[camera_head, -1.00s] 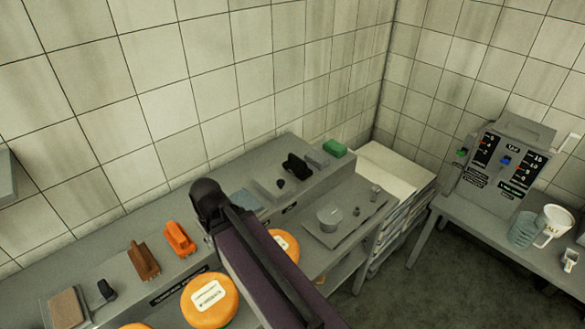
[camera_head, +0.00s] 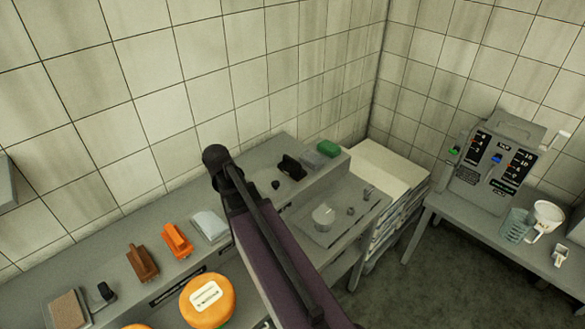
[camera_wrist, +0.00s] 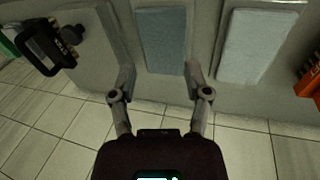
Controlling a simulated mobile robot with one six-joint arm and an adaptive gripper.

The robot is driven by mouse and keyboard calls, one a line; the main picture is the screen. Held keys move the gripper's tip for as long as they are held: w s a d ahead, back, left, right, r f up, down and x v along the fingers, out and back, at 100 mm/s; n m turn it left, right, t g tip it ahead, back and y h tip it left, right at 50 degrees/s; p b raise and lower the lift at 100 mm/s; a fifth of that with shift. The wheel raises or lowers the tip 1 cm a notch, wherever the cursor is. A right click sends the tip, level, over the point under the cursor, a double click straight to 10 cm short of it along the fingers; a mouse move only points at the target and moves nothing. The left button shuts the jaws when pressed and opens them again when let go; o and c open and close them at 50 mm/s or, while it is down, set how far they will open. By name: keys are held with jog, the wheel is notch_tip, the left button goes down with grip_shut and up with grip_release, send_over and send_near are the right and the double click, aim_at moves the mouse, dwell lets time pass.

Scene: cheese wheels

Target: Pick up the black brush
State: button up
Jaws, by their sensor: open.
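No thing in view is clearly a brush. A black blocky thing (camera_head: 291,166) sits on the raised shelf at the back; in the wrist view it lies at the upper left (camera_wrist: 45,52), with an open frame and faint lettering. A smaller black thing (camera_head: 106,292) stands at the far left of the bench. I cannot tell which is the black brush. My gripper (camera_wrist: 158,76) is open and empty, its fingers pointing at a blue-grey pad (camera_wrist: 161,40), right of the black blocky thing. In the head view my arm hides the gripper and that pad.
A brown tool (camera_head: 142,263), an orange tool (camera_head: 177,241) and a pale pad (camera_head: 210,226) line the bench. An orange cheese wheel (camera_head: 208,300) is in front. A small dark knob (camera_head: 276,184) and a green block (camera_head: 327,147) flank the black blocky thing. A tiled wall rises behind.

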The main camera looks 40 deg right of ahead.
jog(key=w+d+r+h+p, duration=0.1)
jog(key=w+d+r+h, duration=0.1)
jog(key=d, duration=0.8)
jog(key=w+d+r+h+p, duration=0.1)
jog(key=w+d+r, duration=0.2)
jog(key=d, duration=0.7)
jog(key=shift+w+d+r+n+h, duration=0.3)
jog(key=shift+w+h, duration=0.1)
jog(key=shift+w, duration=0.3)
jog(key=shift+f, duration=0.1)
jog(key=b, duration=0.5)
send_near(291, 160)
jog(key=x, duration=0.4)
jog(key=shift+b+x, duration=0.85)
jog(key=shift+x, duration=0.05)
jog(key=shift+w+f, duration=0.1)
jog(key=shift+w, duration=0.05)
